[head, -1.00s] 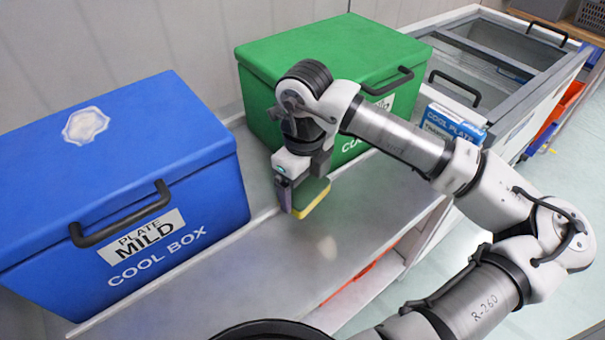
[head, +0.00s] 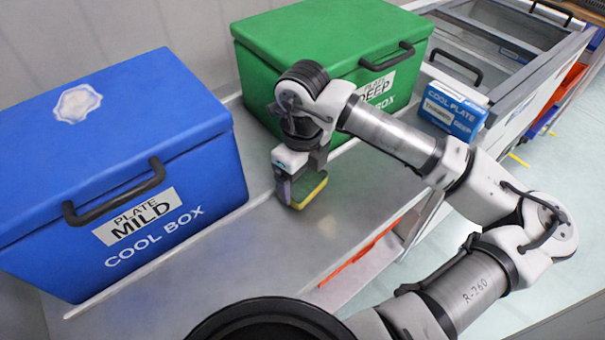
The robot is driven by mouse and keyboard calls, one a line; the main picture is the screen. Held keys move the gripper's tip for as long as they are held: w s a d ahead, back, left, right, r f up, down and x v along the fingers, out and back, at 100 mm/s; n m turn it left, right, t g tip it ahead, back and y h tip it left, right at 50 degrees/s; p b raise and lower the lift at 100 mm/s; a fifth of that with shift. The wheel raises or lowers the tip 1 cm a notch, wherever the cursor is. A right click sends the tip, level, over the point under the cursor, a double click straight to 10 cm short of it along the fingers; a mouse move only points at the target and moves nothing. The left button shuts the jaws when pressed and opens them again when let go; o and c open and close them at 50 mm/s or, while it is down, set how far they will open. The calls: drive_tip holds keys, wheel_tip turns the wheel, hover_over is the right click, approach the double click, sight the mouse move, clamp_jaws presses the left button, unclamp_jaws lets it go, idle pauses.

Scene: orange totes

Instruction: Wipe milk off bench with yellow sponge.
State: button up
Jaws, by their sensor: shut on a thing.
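My gripper (head: 300,184) points down over the grey bench (head: 262,240), between the blue and green cool boxes. It is shut on a sponge (head: 312,192) with a green top layer and a yellow lower layer. The sponge is low at the bench; I cannot tell if it touches the surface. I can make out no clear milk on the visible bench. The bench under and behind the gripper and sponge is hidden.
A blue cool box (head: 222,165) stands at left, with a pale patch on its lid. A green cool box (head: 290,42) stands close behind the gripper. A blue-and-white carton (head: 452,108) is at right. The front bench is clear.

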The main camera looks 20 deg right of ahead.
sight(341, 235)
drive_tip(key=shift+f+b, duration=0.25)
drive_tip(key=shift+b, duration=0.15)
drive_tip(key=shift+s+d+f+b, duration=0.1)
drive_tip(key=shift+s+d+b, duration=0.15)
drive_tip(key=shift+s+b, duration=0.15)
drive_tip(key=shift+s+d+b, duration=0.3)
drive_tip(key=shift+s+b, duration=0.05)
drive_tip(key=shift+s, duration=0.45)
drive_tip(key=shift+s+d+b, duration=0.25)
drive_tip(key=shift+s+b, duration=0.1)
drive_tip(key=shift+s, duration=0.4)
drive_tip(key=shift+s+d+b, duration=0.2)
drive_tip(key=shift+s+b, duration=0.15)
drive_tip(key=shift+s, duration=0.1)
drive_tip(key=shift+s+d+b, duration=0.2)
drive_tip(key=shift+s+b, duration=0.15)
drive_tip(key=shift+s, duration=0.1)
drive_tip(key=shift+s+d+b, duration=0.35)
drive_tip(key=shift+s+b, duration=0.1)
drive_tip(key=shift+s, duration=0.45)
drive_tip(key=shift+s+d+f+b, duration=0.2)
drive_tip(key=shift+s+d+b, duration=0.1)
drive_tip(key=shift+s+b, duration=0.35)
drive_tip(key=shift+s+d+b, duration=0.25)
drive_tip(key=shift+s, duration=0.35)
drive_tip(key=shift+s+d+b, duration=0.2)
drive_tip(key=shift+s+b, duration=0.05)
drive_tip(key=shift+s, duration=0.35)
drive_tip(key=shift+f, duration=0.1)
